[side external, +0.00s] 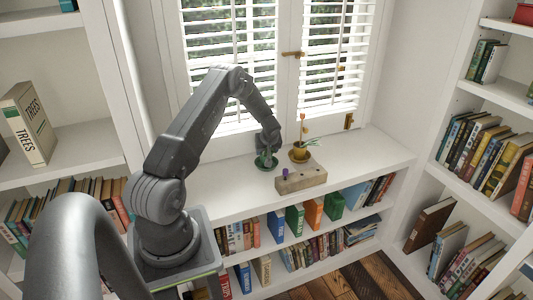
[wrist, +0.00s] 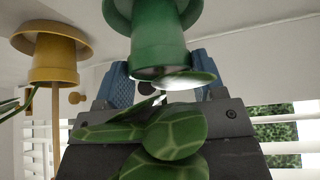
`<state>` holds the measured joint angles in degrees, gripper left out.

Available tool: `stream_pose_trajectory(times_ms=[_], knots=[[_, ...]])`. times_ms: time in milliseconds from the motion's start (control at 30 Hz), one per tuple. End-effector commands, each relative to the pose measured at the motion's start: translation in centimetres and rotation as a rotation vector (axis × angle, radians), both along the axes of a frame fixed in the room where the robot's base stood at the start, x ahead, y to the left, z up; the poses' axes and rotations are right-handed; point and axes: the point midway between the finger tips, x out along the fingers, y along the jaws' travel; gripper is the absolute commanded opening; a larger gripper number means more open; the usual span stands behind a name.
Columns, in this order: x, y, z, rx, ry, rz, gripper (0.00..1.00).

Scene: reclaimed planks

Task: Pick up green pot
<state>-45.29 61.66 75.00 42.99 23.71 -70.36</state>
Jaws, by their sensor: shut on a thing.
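The green pot (wrist: 158,45) fills the upper middle of the wrist view, which shows it upside down, with a wide green disc at its base. Its large veined leaves (wrist: 175,130) hang across the wrist camera's view. My gripper (wrist: 160,84) has its blue-padded fingers on both sides of the pot, shut on it. In the side view my gripper (side external: 268,148) points down at the green pot (side external: 266,161) on the white counter. Fingers and leaves partly hide the pot there, and I cannot tell whether it is clear of the counter.
A yellow pot (side external: 299,154) with a stemmed plant stands close to the right; it also shows in the wrist view (wrist: 55,58). A wooden block (side external: 301,179) with a purple piece (side external: 285,172) lies in front. Shuttered windows (side external: 235,65) rise behind. The counter's right end is clear.

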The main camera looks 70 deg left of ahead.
Motion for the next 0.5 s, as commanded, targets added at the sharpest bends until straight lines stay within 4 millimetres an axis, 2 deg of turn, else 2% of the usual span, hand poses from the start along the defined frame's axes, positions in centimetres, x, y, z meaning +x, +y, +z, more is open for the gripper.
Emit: stream_pose_trajectory(times_ms=[167,500], knots=[[0.1,0.1,3.3,0.005,-0.006,0.000,0.25],[-7.5,1.8,7.6,0.004,-0.002,0.005,0.25]])
